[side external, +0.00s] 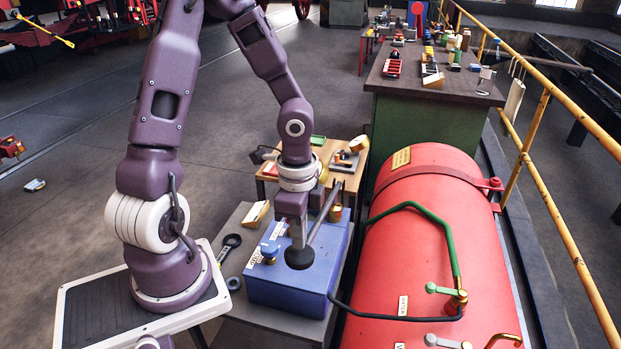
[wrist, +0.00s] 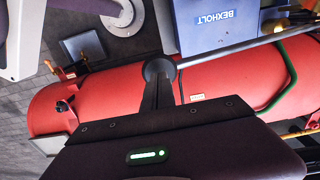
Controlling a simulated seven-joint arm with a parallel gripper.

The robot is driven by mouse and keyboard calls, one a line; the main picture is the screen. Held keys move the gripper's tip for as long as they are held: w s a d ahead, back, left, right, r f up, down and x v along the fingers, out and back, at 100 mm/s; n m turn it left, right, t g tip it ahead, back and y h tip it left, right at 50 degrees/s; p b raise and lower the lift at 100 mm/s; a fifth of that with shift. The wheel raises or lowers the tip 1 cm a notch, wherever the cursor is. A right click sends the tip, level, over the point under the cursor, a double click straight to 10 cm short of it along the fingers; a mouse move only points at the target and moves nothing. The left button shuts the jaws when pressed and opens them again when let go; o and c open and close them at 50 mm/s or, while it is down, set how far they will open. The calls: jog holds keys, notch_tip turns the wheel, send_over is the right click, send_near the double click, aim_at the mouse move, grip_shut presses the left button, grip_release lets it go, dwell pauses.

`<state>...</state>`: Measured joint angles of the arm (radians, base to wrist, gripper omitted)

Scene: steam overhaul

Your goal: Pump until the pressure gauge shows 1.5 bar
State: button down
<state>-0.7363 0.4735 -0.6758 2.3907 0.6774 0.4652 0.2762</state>
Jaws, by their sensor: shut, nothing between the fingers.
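A blue pump box (side external: 290,285) stands on a grey bench beside a red boiler (side external: 440,240). In the wrist view the box (wrist: 215,25) is lettered BEXHOLT. A grey lever rod (side external: 326,212) slants above the box and ends in a dark round knob (side external: 299,259). The knob (wrist: 158,69) and rod (wrist: 235,47) also show in the wrist view. My gripper (side external: 298,243) points down, shut and empty, its tips at or just above the knob; I cannot tell whether they touch. A brass fitting (side external: 335,214) sits on the box's far end; no gauge reading is legible.
A green pipe (side external: 430,222) and a dark hose (side external: 390,316) run along the boiler. A black ring-ended tool (side external: 230,243) lies left of the box. A wooden table (side external: 350,187) with small parts stands behind. A yellow railing (side external: 560,230) runs along the right.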

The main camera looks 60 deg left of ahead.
jog(key=shift+f, duration=0.15)
jog(key=shift+f, duration=1.5)
jog(key=shift+r, duration=1.6)
notch_tip(320, 180, up, 5)
jog(key=shift+f, duration=0.15)
notch_tip(320, 180, up, 9)
jog(key=n+t+y, duration=0.3)
jog(key=n, duration=0.2)
send_over(300, 252)
jog(key=s+d, duration=0.2)
jog(key=s, duration=0.2)
jog(key=s+d+r+n+t+h, duration=0.2)
jog(key=s+d+r+n+h, duration=0.1)
jog(key=s+d+r+n, duration=0.1)
jog(key=shift+s+r+t, duration=0.3)
jog(key=shift+s+r, duration=0.2)
jog(key=shift+r, duration=0.4)
